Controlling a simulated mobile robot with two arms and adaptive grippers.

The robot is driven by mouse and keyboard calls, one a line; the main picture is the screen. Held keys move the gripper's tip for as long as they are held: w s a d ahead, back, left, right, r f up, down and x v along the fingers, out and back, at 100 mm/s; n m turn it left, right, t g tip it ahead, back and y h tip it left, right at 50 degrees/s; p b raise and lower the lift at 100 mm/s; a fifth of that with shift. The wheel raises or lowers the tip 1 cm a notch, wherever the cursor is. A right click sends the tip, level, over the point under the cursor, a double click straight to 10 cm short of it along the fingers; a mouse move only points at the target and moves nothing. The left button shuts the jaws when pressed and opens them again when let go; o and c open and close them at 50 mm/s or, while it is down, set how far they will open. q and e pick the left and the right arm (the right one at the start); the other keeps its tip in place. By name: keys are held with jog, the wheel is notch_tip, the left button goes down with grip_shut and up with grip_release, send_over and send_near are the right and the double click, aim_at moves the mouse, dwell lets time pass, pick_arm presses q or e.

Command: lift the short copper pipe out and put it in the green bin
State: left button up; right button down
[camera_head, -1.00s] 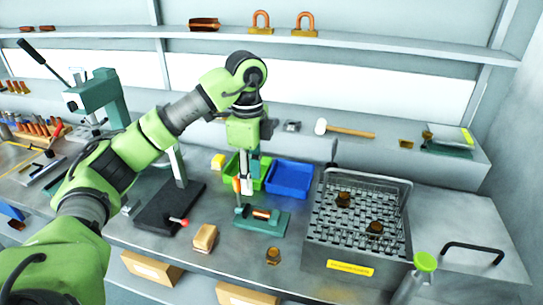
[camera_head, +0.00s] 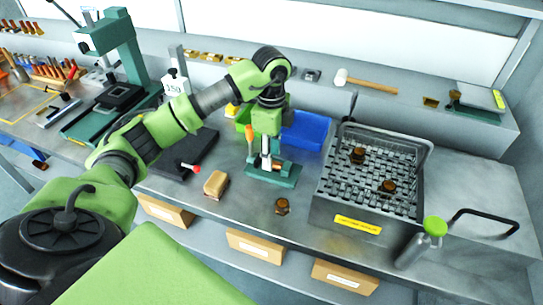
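The short copper pipe (camera_head: 275,163) lies in a green vise-like holder (camera_head: 283,181) on the bench; only part of it shows below my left gripper. My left gripper (camera_head: 266,155) points down just above or at the pipe. Its fingers are small and overlap the holder, so I cannot tell whether they are open or touch the pipe. The green bin (camera_head: 242,116) stands behind, mostly hidden by my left arm. My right gripper is not in view.
A blue bin (camera_head: 306,132) stands beside the green one. A mesh basket (camera_head: 333,182) with brown fittings is to the right. A tan block (camera_head: 216,183), a brown fitting (camera_head: 282,206) and a green-capped bottle (camera_head: 420,243) stand near the front edge.

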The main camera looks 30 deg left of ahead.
pick_arm(q)
jog(key=shift+f, duration=1)
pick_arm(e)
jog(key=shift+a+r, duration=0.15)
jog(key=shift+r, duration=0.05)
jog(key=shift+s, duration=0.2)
pick_arm(q)
grip_shut()
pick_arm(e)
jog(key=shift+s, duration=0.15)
pick_arm(q)
jog(key=shift+r, duration=0.15)
